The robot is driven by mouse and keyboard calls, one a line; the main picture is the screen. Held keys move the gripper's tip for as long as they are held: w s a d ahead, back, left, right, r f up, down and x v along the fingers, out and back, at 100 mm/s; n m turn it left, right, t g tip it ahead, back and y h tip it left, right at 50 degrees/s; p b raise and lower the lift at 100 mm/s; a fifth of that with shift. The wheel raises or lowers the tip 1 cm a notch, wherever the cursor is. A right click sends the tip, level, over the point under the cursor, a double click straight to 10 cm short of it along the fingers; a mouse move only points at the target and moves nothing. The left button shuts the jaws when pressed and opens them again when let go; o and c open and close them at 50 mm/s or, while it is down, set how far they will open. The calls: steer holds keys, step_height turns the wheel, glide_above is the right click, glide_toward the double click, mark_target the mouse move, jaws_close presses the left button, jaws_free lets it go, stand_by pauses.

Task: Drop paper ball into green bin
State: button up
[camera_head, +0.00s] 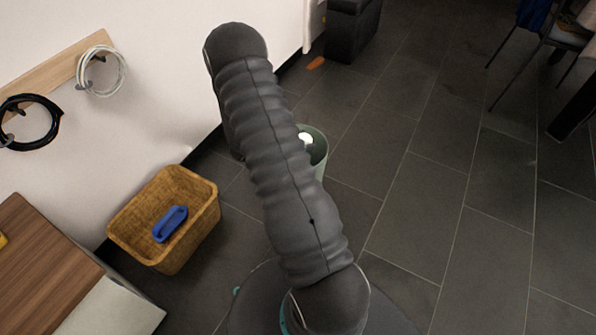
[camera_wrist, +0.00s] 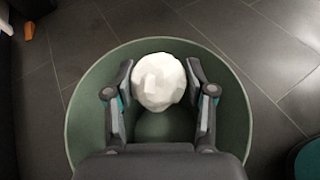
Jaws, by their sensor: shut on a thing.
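The white, faceted paper ball (camera_wrist: 158,82) is between the two fingers of my gripper (camera_wrist: 159,88) in the wrist view, and the gripper is shut on it. The round green bin (camera_wrist: 86,92) lies behind the ball in that view, its rim circling both ball and fingers. How high the ball is relative to the rim I cannot tell. In the head view the green bin (camera_head: 319,157) is partly hidden behind my arm. A small white part of the paper ball (camera_head: 305,138) shows at the bin's opening. My gripper is hidden there by my arm.
A woven basket (camera_head: 201,222) with a blue object (camera_head: 170,224) inside stands on the left by the wall. A wooden table (camera_head: 40,262) is at lower left. Coiled cables (camera_head: 103,71) hang on a wall rack.

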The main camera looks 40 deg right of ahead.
steer(key=shift+f, duration=0.75)
steer(key=o, duration=0.8)
steer(key=shift+o, duration=0.2)
steer(key=shift+r, duration=0.1)
steer(key=v, duration=1.2)
